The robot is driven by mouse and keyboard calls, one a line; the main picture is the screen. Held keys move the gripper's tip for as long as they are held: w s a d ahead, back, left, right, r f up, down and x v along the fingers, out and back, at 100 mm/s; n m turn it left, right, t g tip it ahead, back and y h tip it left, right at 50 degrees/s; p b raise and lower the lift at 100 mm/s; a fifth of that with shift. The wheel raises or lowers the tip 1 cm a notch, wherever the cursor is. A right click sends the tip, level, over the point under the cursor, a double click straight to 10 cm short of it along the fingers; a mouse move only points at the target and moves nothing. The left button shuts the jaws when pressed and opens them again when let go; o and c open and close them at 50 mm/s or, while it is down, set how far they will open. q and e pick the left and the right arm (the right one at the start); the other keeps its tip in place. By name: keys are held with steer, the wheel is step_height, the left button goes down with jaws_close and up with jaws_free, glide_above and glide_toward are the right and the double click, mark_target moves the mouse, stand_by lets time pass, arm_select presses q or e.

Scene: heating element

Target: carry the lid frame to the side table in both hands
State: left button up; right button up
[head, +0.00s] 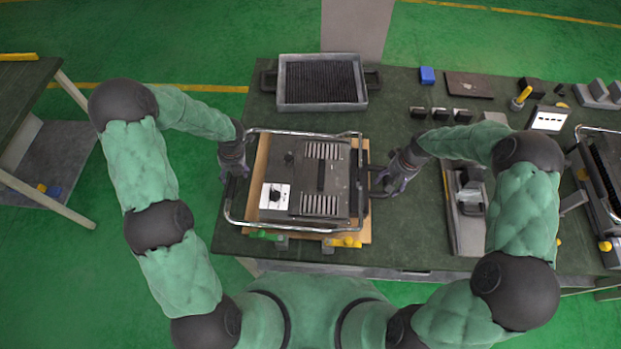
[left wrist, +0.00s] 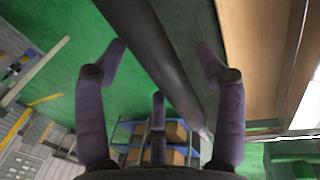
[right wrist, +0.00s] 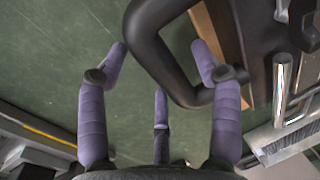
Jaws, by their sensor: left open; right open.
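The lid frame (head: 289,133), a silver tube frame with dark side handles, surrounds a grey heating unit (head: 322,205) on the workbench. My left gripper (head: 236,174) is open at the frame's left side. In the left wrist view a dark bar (left wrist: 160,60) runs diagonally between its spread fingers; I cannot tell whether they touch it. My right gripper (head: 388,180) is open at the right side. In the right wrist view a black loop handle (right wrist: 150,45) reaches between its fingers, which are not closed on it. A side table (head: 22,92) stands at the far left.
The workbench (head: 405,235) also holds a black-filled tray (head: 320,82) behind the unit, a blue block (head: 427,75), and several small parts at the right. Green and yellow clamps (head: 345,242) sit at the board's front edge. Open green floor lies between workbench and side table.

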arm_select(q)
steer(key=shift+a+f, duration=0.1)
steer(key=shift+f, duration=0.4)
arm_select(e)
steer(key=shift+a+f, duration=0.1)
steer(key=shift+f, duration=0.35)
arm_select(q)
jaws_close()
arm_select(e)
jaws_close()
arm_select(q)
steer(key=shift+w+r, duration=0.15)
steer(key=shift+r, duration=0.05)
arm_select(e)
steer(key=shift+w+r, duration=0.2)
